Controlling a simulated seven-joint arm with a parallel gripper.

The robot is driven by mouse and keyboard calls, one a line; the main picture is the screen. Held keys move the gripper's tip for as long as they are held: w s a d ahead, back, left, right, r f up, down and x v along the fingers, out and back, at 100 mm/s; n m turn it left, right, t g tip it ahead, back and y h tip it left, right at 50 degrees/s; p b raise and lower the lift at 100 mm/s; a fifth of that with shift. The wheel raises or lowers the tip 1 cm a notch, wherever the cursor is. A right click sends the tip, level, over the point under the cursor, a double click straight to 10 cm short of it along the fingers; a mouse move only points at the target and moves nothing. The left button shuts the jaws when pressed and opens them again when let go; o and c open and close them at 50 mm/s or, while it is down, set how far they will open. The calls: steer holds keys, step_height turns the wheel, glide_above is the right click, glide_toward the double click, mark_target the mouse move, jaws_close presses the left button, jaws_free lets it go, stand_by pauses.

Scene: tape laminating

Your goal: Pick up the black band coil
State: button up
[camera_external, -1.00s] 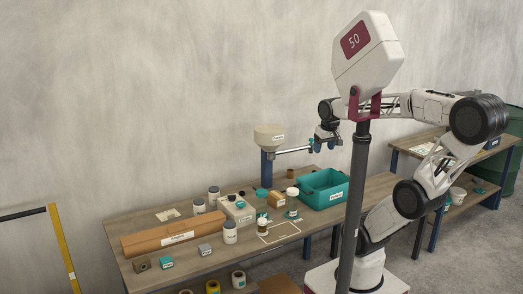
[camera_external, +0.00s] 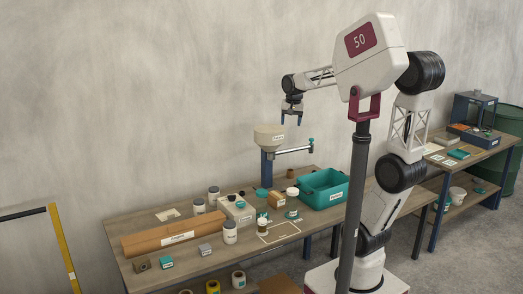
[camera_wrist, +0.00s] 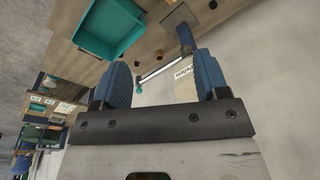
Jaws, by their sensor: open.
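My gripper (camera_external: 291,119) is open and empty, pointing down high above the bench, just above and right of the cream labelled head of the post stand in the picture. In the wrist view its blue fingers (camera_wrist: 160,80) are apart with nothing between them. I cannot pick out the black band coil with certainty. Small dark items (camera_external: 242,194) lie on or by the white box on the bench, too small to identify. Several rolls, one of them yellow (camera_external: 213,287), sit below the bench's front edge, partly cut off by the frame.
The post stand (camera_external: 270,137) has a horizontal bar with a teal knob (camera_external: 311,145). A teal bin (camera_external: 325,199) stands at the bench's right. A long brown box (camera_external: 174,235), jars (camera_external: 230,233) and small boxes crowd the bench (camera_external: 215,262). A second bench (camera_external: 480,153) stands right.

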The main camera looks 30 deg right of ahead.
steer(key=w+a+m, duration=0.2)
steer(key=w, duration=0.6)
steer(key=w+a+m, duration=0.2)
steer(key=w, duration=0.6)
steer(key=m+g, duration=0.2)
steer(key=m, duration=0.3)
glide_above(242, 192)
step_height(242, 192, down, 7)
step_height(242, 192, down, 34)
steer(key=shift+d+f, duration=0.1)
steer(key=shift+f, duration=1.25)
steer(key=shift+f, duration=0.1)
steer(key=shift+s+f, duration=0.1)
steer(key=shift+f, duration=2.4)
steer(key=shift+c, duration=0.3)
